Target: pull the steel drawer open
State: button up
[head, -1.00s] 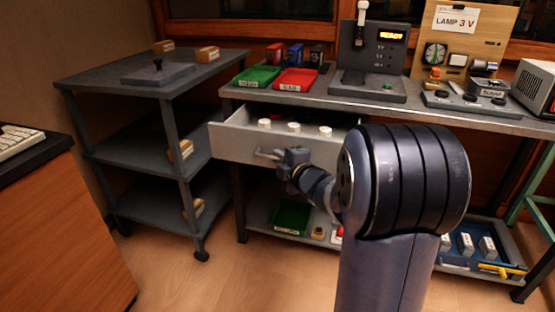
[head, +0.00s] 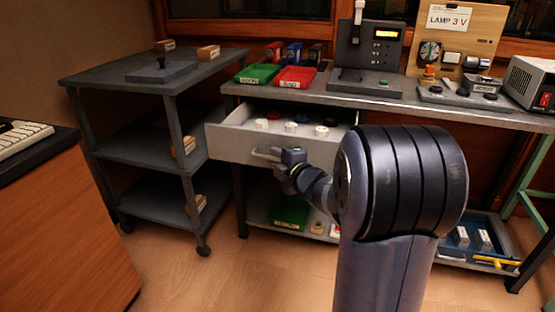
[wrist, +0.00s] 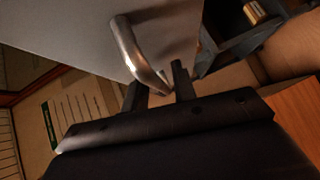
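The steel drawer (head: 232,144) under the workbench stands part-way out, its inside visible from above. Several white round pieces and some red, blue and green ones lie in it. Its bar handle (head: 262,154) is on the front face. My gripper (head: 283,160) is at the right end of this handle. In the wrist view, the curved metal handle (wrist: 137,52) runs down between the two dark fingers of my gripper (wrist: 160,88), which look closed around its lower end. The exact contact is in shadow. My arm hides the right part of the drawer front.
A grey shelf cart (head: 130,85) stands left of the drawer, close to its left edge. A wooden cabinet (head: 60,220) is at the near left. Green (head: 257,74) and red (head: 296,77) trays sit on the bench top. The floor before the drawer is clear.

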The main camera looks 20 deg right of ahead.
jog(key=shift+o, duration=0.4)
jog(key=shift+r, duration=0.1)
jog(key=shift+s+d, duration=0.1)
jog(key=shift+s, duration=0.25)
jog(key=p+v, duration=0.3)
jog(key=v, duration=0.7)
